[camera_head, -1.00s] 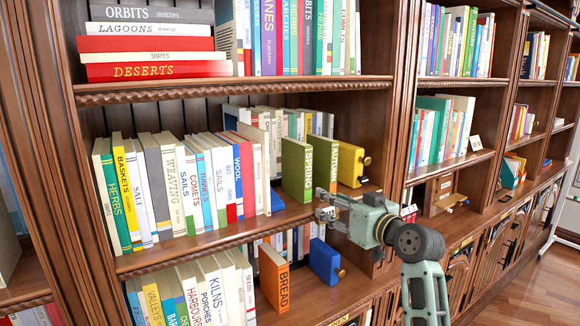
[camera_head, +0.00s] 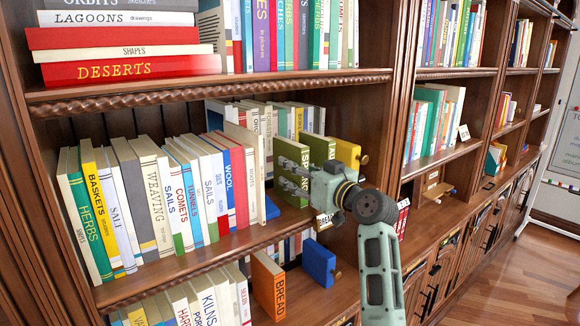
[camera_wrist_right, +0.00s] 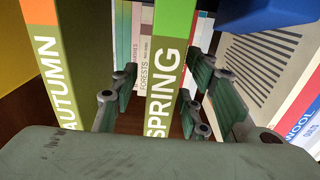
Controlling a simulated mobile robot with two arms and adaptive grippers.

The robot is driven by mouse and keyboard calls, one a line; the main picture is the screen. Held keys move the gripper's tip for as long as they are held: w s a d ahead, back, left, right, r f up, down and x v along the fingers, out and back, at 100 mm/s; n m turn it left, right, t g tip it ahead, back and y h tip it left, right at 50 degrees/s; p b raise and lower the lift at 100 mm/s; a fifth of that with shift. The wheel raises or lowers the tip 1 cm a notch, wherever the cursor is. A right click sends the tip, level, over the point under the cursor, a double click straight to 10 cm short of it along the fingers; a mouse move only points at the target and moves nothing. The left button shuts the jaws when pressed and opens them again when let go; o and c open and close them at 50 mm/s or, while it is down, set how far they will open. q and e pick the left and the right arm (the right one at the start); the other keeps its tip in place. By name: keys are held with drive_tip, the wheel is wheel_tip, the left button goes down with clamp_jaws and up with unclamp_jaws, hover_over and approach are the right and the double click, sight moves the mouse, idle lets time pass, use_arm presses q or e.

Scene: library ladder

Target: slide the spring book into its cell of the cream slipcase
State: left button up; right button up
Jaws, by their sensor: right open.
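The green spring book (camera_head: 290,152) stands upright on the middle shelf, its lower part partly covered by my right gripper (camera_head: 290,180). In the right wrist view its spine (camera_wrist_right: 165,75) reads SPRING and lies between the two spread fingers of that gripper (camera_wrist_right: 160,100). The gripper is open, with a finger on each side of the book; I cannot tell whether either touches it. I cannot make out the cream slipcase in either view. My left gripper is not in view.
The green and orange autumn book (camera_wrist_right: 58,70) stands close beside the spring book. A yellow block with a knob (camera_head: 348,154) is just right of it. A blue bookend (camera_head: 271,208) and a book row are to the left. The blue block (camera_head: 318,262) and BREAD book (camera_head: 268,285) stand below.

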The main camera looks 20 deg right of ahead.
drive_tip(key=x, duration=0.3)
drive_tip(key=shift+a+r+p, duration=0.1)
drive_tip(key=shift+r+p, duration=0.05)
drive_tip(key=shift+p, duration=0.25)
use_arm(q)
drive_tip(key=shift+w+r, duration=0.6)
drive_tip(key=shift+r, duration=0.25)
use_arm(e)
clamp_jaws()
